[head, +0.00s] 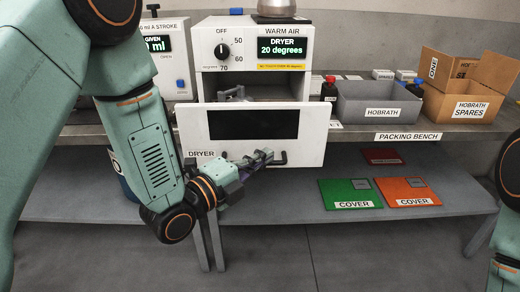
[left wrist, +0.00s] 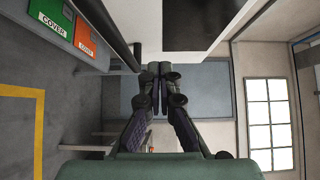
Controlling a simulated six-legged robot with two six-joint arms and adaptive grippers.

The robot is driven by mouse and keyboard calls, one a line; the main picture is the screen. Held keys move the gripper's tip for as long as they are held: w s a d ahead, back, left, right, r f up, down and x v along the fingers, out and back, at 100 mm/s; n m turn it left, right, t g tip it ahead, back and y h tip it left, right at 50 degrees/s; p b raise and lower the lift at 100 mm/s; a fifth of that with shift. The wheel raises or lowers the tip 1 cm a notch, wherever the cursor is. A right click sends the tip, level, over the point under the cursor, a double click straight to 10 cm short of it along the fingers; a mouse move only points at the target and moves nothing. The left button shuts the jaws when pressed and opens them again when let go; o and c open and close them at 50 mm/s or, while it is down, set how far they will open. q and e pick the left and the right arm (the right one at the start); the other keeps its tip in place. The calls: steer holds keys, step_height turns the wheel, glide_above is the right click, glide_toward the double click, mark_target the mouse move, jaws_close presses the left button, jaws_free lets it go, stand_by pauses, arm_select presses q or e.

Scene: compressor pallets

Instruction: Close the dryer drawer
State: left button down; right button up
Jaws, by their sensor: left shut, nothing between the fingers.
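The dryer (head: 252,50) is a white box on the packing bench, with a black dial and a display reading 20 degrees. Its drawer (head: 312,140) has a white front with a dark window and stands pulled out. A grey metal part shows inside, behind the drawer front. A dark handle (head: 280,158) is low on the drawer front. My left gripper (head: 262,157) is shut and empty in front of the lower edge, close to the handle; I cannot tell whether it touches. In the left wrist view the closed fingers (left wrist: 160,70) are beside the white drawer front (left wrist: 180,25). My right gripper is not clearly seen.
A grey Hobrath bin (head: 380,113) and a cardboard spares box (head: 468,103) stand right of the dryer. A white dispenser (head: 168,60) stands left. Green (head: 350,192) and orange (head: 407,190) covers lie on the lower shelf.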

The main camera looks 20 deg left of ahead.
mark_target(273, 141)
arm_select(q)
steer(key=w, duration=0.1)
steer(key=w+a, duration=0.1)
steer(key=w, duration=0.1)
steer(key=shift+w+a, duration=0.2)
steer(key=shift+w, duration=0.05)
steer(key=shift+w+d, duration=0.1)
